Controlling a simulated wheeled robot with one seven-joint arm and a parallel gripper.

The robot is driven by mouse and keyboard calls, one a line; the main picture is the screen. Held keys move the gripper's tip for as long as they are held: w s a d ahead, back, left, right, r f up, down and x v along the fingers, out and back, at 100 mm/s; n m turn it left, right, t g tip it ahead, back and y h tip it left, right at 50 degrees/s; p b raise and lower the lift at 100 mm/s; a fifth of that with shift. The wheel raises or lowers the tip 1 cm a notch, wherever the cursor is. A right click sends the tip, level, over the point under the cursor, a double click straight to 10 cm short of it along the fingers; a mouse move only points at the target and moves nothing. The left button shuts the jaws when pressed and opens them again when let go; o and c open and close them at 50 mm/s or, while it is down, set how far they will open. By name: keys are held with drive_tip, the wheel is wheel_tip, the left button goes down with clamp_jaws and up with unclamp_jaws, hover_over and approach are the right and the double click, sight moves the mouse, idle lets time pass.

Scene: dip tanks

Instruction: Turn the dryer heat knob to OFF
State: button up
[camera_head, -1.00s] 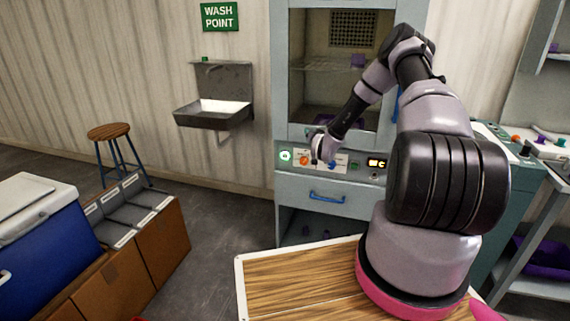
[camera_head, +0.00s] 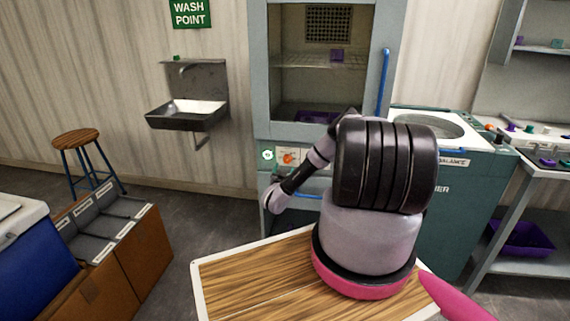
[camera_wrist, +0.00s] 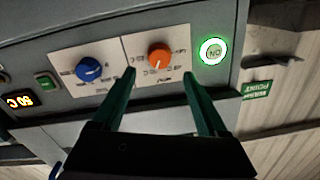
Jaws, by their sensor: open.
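The dryer (camera_head: 259,60) is a grey-blue cabinet with a control panel under its window. An orange knob (camera_head: 288,158) sits on that panel beside a lit green ON button (camera_head: 267,154). The wrist view shows the panel upside down, with the orange knob (camera_wrist: 159,56) and a blue knob (camera_wrist: 89,69) on white plates.
A display (camera_wrist: 18,101) glows beside a small green button (camera_wrist: 46,82). A blue drawer handle (camera_head: 308,195) lies below the panel. A wooden worktop (camera_head: 250,275) is in front, a teal machine (camera_head: 460,200) right, a sink (camera_head: 187,113) left.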

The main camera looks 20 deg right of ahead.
sight(287, 160)
drive_tip(key=x, duration=0.6)
drive_tip(key=shift+w+d, duration=0.1)
drive_tip(key=shift+c, duration=0.3)
clamp_jaws()
